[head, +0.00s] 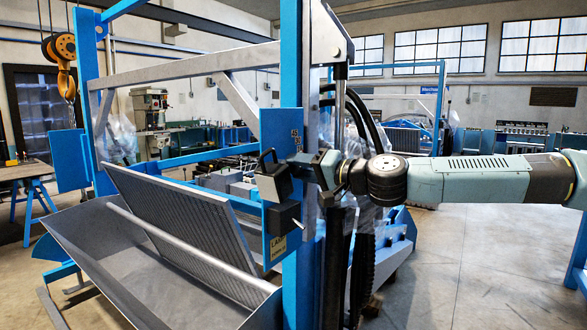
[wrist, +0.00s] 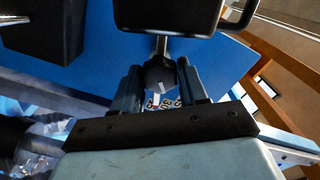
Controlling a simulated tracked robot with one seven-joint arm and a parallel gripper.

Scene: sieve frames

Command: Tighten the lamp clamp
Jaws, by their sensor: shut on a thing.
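A blue panel (head: 276,135) on the upright post carries a grey and black lamp-like box (head: 272,188). The box also shows at the top of the wrist view (wrist: 165,14), with a thin metal shaft joining it to a dark rounded knob (wrist: 160,76). My gripper (head: 302,165) reaches the panel from the right, just beside the box. In the wrist view my gripper's fingers (wrist: 158,68) are shut on the knob, one on each side. The knob is hard to make out in the head view. How tight the clamp is cannot be seen.
A second dark block (head: 284,218) sits lower on the panel, above a pale label (head: 279,246). A tilted sieve screen (head: 185,225) lies over a grey trough (head: 110,265) at left. Black hoses and a dark column stand close beneath my arm. Open floor lies at right.

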